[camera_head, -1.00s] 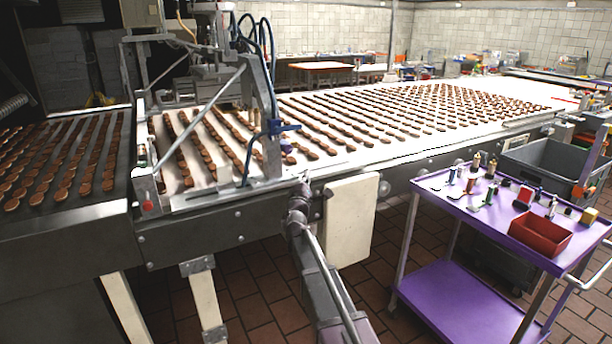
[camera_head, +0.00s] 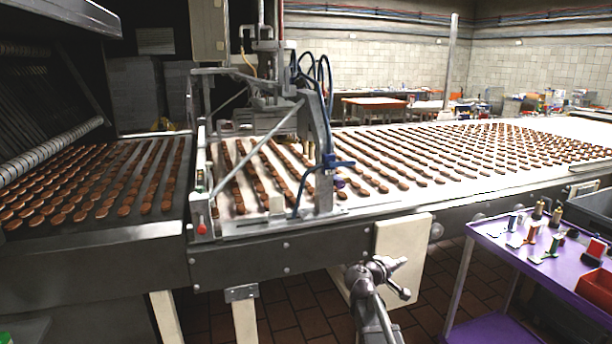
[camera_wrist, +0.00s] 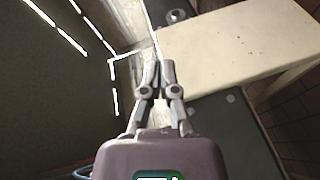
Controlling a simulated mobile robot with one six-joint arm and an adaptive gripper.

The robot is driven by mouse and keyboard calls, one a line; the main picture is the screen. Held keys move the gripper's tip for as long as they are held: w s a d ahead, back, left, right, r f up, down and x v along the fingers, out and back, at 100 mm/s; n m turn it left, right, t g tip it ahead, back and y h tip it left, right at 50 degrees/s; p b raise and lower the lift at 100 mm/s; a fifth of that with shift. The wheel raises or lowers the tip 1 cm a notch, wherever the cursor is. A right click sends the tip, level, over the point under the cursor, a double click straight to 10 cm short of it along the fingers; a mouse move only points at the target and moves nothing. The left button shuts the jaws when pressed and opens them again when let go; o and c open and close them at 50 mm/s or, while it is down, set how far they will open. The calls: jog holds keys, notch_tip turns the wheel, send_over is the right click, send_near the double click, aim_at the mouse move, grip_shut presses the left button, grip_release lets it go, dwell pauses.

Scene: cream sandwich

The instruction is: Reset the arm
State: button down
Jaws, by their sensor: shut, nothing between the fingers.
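My arm (camera_head: 372,305) rises from the bottom of the head view, bent at a joint in front of the conveyor's side. In that view I cannot clearly make out the fingers. In the wrist view my gripper (camera_wrist: 158,70) points up the picture, its two fingers close together and empty. A cream panel (camera_wrist: 225,48) lies beyond and to the right of the fingertips; it also shows in the head view (camera_head: 404,240), behind my arm. No contact with it can be seen.
The conveyor (camera_head: 275,258) with rows of brown biscuits runs across behind my arm. A blue-hosed machine frame (camera_head: 325,160) stands over it. A purple trolley (camera_head: 500,240) with spools and a red bin (camera_head: 597,288) is at right. Tiled floor (camera_head: 300,318) shows below.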

jog(key=s+a+f+m+g+y, duration=0.2)
jog(key=s+f+m+g+y, duration=0.3)
jog(key=s+f, duration=0.8)
jog(key=s+a+f+g+y, duration=0.2)
jog(key=s+a+g+y, duration=0.3)
jog(key=s+a+y, duration=0.5)
notch_tip(320, 180, up, 17)
jog(key=h+p, duration=0.2)
jog(key=p, duration=1.5)
jog(key=shift+s+d+f, duration=0.15)
jog(key=shift+s+d, duration=0.3)
